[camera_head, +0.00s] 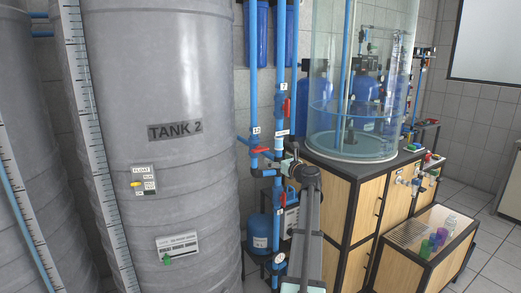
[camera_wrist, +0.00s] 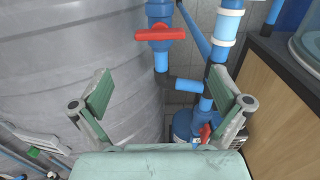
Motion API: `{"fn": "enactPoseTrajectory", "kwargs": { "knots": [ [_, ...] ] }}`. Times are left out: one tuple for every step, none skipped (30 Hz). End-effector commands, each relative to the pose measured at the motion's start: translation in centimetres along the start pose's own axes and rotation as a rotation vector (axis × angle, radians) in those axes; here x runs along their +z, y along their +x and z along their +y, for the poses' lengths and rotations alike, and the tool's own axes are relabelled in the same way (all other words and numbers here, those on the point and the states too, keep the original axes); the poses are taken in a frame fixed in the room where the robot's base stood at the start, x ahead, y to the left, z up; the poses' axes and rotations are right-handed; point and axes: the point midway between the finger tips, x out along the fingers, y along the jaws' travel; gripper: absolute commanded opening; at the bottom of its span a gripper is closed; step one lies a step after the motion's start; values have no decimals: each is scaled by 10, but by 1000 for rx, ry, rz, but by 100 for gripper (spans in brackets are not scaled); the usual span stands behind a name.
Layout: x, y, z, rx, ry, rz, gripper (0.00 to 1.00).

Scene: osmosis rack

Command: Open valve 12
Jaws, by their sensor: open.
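A red valve handle (camera_wrist: 160,34) sits on a vertical blue pipe at the top of the wrist view. It lies crosswise to the pipe. In the head view this red handle (camera_head: 262,151) is just right of the grey tank, under a small white label (camera_head: 256,130) that seems to read 12 but is too small to be sure. My gripper (camera_wrist: 162,98) is open and empty, with its green-padded fingers spread wide. The handle is beyond the fingertips and above the gap, apart from them. In the head view my gripper is partly hidden behind my arm.
The large grey tank labelled TANK 2 (camera_head: 175,131) stands close on the left. A second blue pipe (camera_wrist: 217,85) runs near the right finger. Another red handle (camera_head: 286,107) is by label 7. A wooden cabinet (camera_head: 330,195) with a glass cylinder stands on the right.

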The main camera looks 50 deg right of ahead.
Motion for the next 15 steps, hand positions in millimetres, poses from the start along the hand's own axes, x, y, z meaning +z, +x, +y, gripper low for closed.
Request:
{"fn": "enactPoseTrajectory", "kwargs": {
  "knots": [
    [3,14,-1,3,1,1,100],
    [3,20,-1,3,1,1,100],
    [3,28,-1,3,0,1,100],
    [3,34,-2,2,0,0,100],
    [3,40,-2,2,0,0,100],
    [3,48,-1,3,0,1,100],
    [3,54,-1,3,0,1,100],
    [3,60,-1,3,-1,1,100],
    [3,68,-2,2,-1,1,100],
    [2,74,-2,2,-1,1,100],
    [2,80,-1,2,-1,1,100],
    [2,87,-1,3,-1,1,100],
    [3,92,-1,3,-1,1,100],
    [3,97,-1,2,-1,1,100],
    [3,104,-1,1,-1,1,100]
  ]
}}
